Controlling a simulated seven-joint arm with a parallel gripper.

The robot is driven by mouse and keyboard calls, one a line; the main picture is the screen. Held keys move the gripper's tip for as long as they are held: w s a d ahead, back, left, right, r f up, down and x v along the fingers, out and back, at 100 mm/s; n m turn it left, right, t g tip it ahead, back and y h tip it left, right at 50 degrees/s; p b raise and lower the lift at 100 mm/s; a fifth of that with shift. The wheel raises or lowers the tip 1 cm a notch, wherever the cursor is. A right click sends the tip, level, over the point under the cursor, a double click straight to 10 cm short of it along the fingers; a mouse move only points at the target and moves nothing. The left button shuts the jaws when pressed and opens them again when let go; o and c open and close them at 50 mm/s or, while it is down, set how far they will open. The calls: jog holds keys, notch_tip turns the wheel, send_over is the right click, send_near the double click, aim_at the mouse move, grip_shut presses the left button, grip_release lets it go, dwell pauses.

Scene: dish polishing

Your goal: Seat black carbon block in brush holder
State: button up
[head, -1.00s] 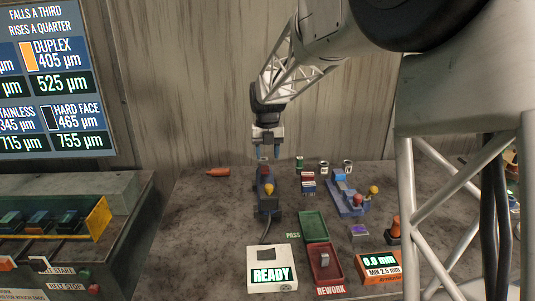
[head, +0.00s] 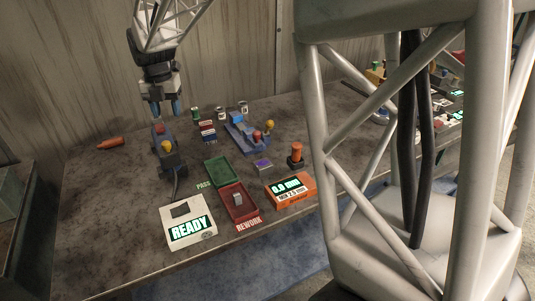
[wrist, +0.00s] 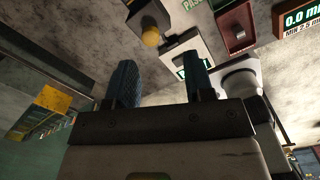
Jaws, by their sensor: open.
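My gripper (head: 165,109) is open and empty, its two blue fingers pointing down above and slightly behind a dark fixture (head: 169,159) with red and yellow knobs. In the wrist view my gripper (wrist: 161,72) also shows nothing between its fingers. A second fixture, blue (head: 240,136) with red and yellow knobs, stands to the right with a light blue piece on it. I cannot tell which fixture is the brush holder. No black carbon block is clearly identifiable. A grey block (head: 238,199) lies in the red REWORK tray (head: 232,212).
A white READY box (head: 196,235) with a dark patch on top stands at the front. Nearby are a green PASS tray (head: 217,172), an orange gauge (head: 290,198), a small stack of coloured pieces (head: 208,131) and several small canisters at the back. An orange-red object (head: 111,143) lies at left.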

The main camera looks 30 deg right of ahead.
jog(key=s+d+m, duration=0.3)
jog(key=s+m, duration=0.7)
jog(key=s, duration=0.3)
jog(key=s+d+m+t, duration=0.1)
jog(key=s+d+m, duration=0.2)
jog(key=s+m, duration=0.7)
jog(key=s+d+f+m+t, duration=0.1)
jog(key=s+d+m, duration=0.2)
jog(key=s+m, duration=0.8)
jog(key=s, duration=0.5)
jog(key=shift+s+d, duration=0.25)
jog(key=shift+d, duration=0.1)
